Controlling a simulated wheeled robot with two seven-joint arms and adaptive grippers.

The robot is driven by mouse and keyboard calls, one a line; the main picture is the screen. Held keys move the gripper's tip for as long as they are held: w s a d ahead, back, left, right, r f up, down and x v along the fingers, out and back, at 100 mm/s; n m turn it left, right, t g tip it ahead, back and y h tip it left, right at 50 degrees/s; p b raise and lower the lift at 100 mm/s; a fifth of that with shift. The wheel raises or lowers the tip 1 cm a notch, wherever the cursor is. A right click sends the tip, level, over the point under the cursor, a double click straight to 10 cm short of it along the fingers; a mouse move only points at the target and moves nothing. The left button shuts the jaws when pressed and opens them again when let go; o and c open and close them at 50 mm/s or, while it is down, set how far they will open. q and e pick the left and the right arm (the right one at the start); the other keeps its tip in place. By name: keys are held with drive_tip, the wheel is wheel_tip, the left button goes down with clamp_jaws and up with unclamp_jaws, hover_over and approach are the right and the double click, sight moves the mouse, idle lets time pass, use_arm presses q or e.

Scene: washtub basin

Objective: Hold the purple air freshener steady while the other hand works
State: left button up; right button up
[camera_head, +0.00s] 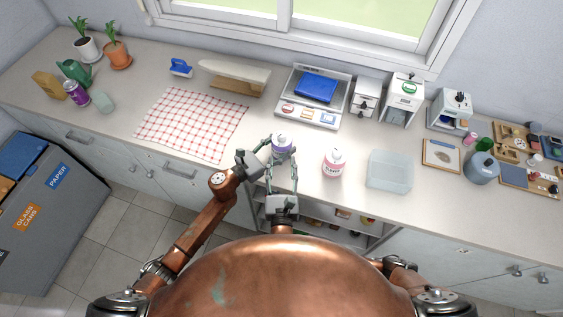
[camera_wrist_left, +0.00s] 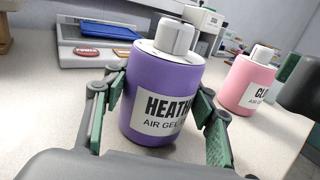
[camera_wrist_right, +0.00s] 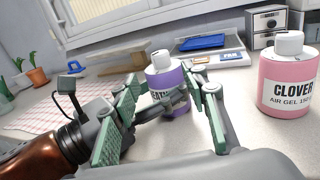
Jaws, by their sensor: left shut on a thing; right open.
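The purple air freshener (camera_head: 281,147), a bottle with a white cap, stands upright on the counter. In the left wrist view the purple air freshener (camera_wrist_left: 165,90) sits between both finger pads, its label partly covered. My left gripper (camera_head: 264,157) is shut on it from the left. My right gripper (camera_head: 282,174) is open on the near side, its fingers pointing at the bottle. In the right wrist view the purple air freshener (camera_wrist_right: 166,80) shows beyond and between the open fingers, with my left gripper partly covering its body.
A pink Clover air freshener (camera_head: 333,163) stands to the right, and a clear tub (camera_head: 389,171) beyond it. A checked cloth (camera_head: 193,123) lies left. The counter's front edge is close.

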drive_tip(key=shift+w+d, duration=0.1)
drive_tip(key=n+g+y, duration=0.1)
drive_tip(key=n+y, duration=0.3)
drive_tip(key=y, duration=0.3)
approach(284, 139)
drive_tip(key=x, duration=1.1)
drive_tip(key=shift+w, duration=0.3)
clamp_jaws()
